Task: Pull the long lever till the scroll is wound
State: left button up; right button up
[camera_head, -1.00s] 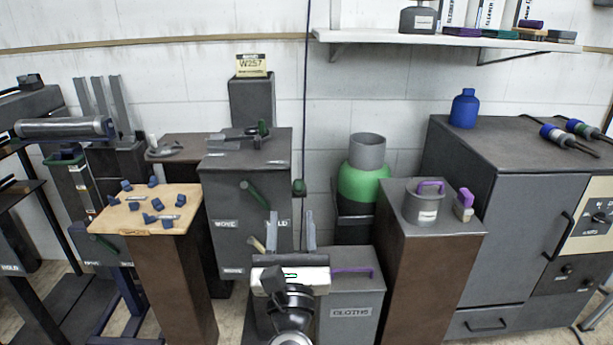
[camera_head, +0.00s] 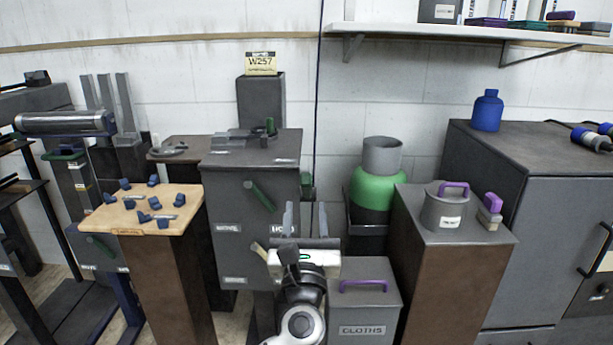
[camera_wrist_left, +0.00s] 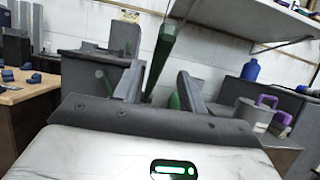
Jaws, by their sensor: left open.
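My left gripper (camera_head: 306,212) is open at the centre of the head view, fingers pointing up and away, right of the dark cabinet. A green bar, which looks like a lever grip (camera_head: 306,182), shows just beyond the fingertips. In the left wrist view this green bar (camera_wrist_left: 161,52) slants upright in the gap between the fingers (camera_wrist_left: 158,88); I cannot tell how far beyond them it is, and nothing looks gripped. Another green lever (camera_head: 259,196) slants on the cabinet front. The grey roller (camera_head: 65,123), possibly the scroll, lies horizontally at far left. My right gripper is out of view.
The dark cabinet (camera_head: 230,215) stands left of my gripper. The grey CLOTHS bin (camera_head: 363,308) with a purple handle is close at its right. A green gas bottle (camera_head: 372,188) and a brown pedestal (camera_head: 445,280) stand further right. A wood-topped pedestal (camera_head: 120,215) is left.

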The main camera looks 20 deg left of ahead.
aim_at(306, 177)
pick_arm(q)
jog(key=x, duration=0.9)
jog(key=shift+w+r, duration=0.1)
jog(key=shift+w, duration=0.05)
grip_shut()
